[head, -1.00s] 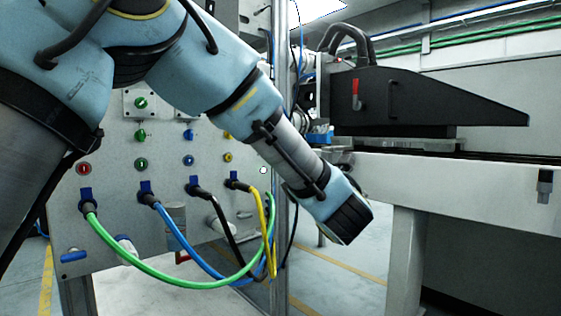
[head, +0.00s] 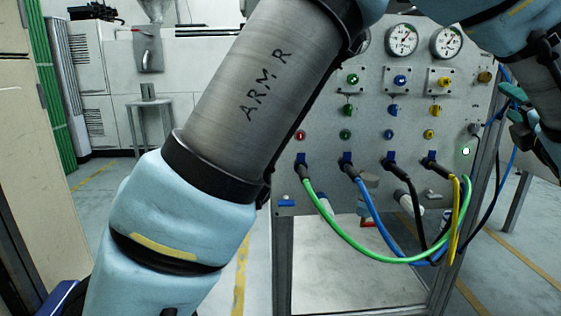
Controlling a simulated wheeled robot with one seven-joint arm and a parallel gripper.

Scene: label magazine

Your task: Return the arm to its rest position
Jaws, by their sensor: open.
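My arm crosses the head view. A grey link marked "ARM R" rises from lower left to the top. A pale blue forearm comes back down along the right edge, partly cut off by the frame. My gripper (head: 515,113) shows small and dark at its end. Its two greenish finger parts stand apart, with no held object visible between them. It is near the right edge of the connector panel (head: 300,180), and overlaps it in the picture. I cannot tell the distance between them.
The panel carries gauges (head: 402,39), coloured knobs and plugged hoses. A green hose (head: 385,257) hangs in a loop in front. A small stand (head: 148,100) is at the back left. A pale cabinet (head: 20,150) borders the left edge. Open floor shows between cabinet and panel.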

